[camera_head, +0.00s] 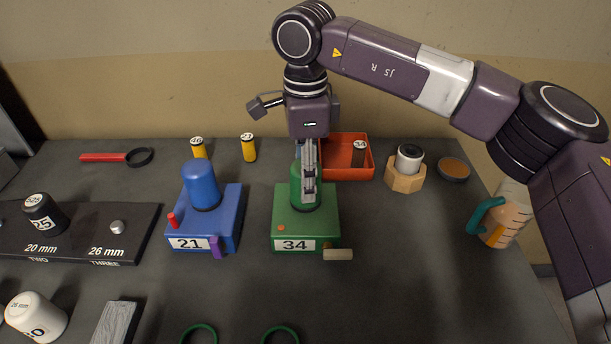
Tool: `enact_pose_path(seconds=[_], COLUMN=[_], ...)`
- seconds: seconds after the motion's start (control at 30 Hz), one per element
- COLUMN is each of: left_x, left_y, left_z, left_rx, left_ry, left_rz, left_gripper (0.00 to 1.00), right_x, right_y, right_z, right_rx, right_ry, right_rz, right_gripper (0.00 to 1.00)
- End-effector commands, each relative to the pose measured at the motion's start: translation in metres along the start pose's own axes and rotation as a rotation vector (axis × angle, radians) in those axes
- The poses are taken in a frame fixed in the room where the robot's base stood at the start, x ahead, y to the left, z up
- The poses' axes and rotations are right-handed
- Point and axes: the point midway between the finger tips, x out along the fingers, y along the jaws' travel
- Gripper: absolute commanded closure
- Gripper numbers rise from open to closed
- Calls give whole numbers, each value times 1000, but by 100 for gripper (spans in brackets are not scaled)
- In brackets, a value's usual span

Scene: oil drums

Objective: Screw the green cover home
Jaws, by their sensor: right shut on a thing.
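The green cover (297,190) stands upright on the green block labelled 34 (305,226), near the middle of the table. My right gripper (309,192) points straight down over it and is shut on the cover, with its fingers hiding part of the cover. I cannot tell from this view whether the cover is fully seated. The green block has a tan handle (338,254) at its front right and a small orange button on top. My left gripper is not in view.
A blue block labelled 21 (202,227) with a blue cover stands to the left. Behind are a red tray (357,174), yellow cylinders (249,149) and a wooden holder (405,179). A jug (504,221) is at the right edge. Green rings (281,334) lie in front.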

Motion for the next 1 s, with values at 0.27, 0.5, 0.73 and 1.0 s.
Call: enact_pose_path(seconds=[0.27, 0.5, 0.73, 1.0], left_x=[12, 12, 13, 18], left_y=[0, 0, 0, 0], left_z=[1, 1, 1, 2], left_rx=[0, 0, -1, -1], left_ry=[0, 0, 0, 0], left_rz=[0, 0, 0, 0], left_gripper=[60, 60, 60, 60], right_x=[1, 0, 0, 1], right_y=[0, 0, 0, 0], right_z=[0, 0, 0, 0], right_rx=[315, 393, 407, 547], right_ry=[1, 1, 1, 0], right_rz=[0, 0, 0, -1], right_gripper=[89, 89, 89, 89])
